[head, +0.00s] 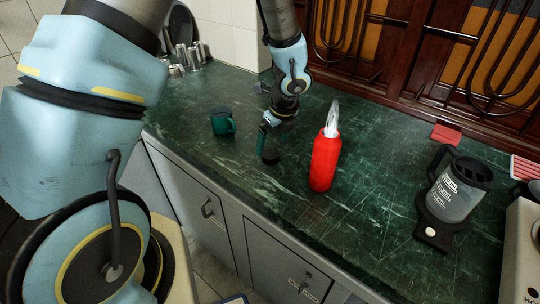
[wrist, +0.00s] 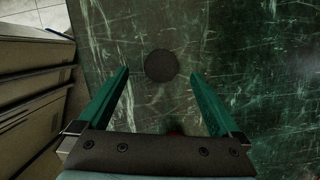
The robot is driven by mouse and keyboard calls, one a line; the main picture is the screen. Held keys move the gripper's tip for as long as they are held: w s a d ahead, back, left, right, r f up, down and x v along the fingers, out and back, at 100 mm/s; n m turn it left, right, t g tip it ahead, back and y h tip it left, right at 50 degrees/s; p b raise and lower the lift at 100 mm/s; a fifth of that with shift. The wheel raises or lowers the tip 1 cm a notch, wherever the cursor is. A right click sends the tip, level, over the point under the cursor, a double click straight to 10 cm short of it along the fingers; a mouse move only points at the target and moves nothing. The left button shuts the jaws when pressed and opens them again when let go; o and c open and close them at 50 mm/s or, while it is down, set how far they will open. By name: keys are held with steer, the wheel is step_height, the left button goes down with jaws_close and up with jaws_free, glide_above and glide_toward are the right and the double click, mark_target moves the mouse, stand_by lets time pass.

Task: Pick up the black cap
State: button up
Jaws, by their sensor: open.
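The black cap (wrist: 161,66) is a dark round disc lying on the green marble counter in the wrist view, between and slightly beyond my fingertips. In the head view the black cap (head: 270,157) is a small dark shape on the counter just below my gripper. My gripper (wrist: 161,76) is open and points down, its teal fingers wide apart with nothing between them. In the head view my gripper (head: 267,138) is left of the red bottle, above the cap. The exact height over the cap is hard to tell.
A red bottle (head: 325,160) with a clear top stands close on the right. A green mug (head: 222,122) stands on the left. A dark-lidded pitcher (head: 455,190) sits on a black base at the right. The counter's front edge (head: 225,189) is near, above drawers.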

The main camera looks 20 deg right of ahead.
mark_target(271, 154)
steer(key=shift+d+p+x, duration=0.2)
steer(key=shift+p+x, duration=0.25)
steer(key=shift+x, duration=1.9)
steer(key=shift+s, duration=0.1)
steer(key=shift+c, duration=0.3)
steer(key=c, duration=1.4)
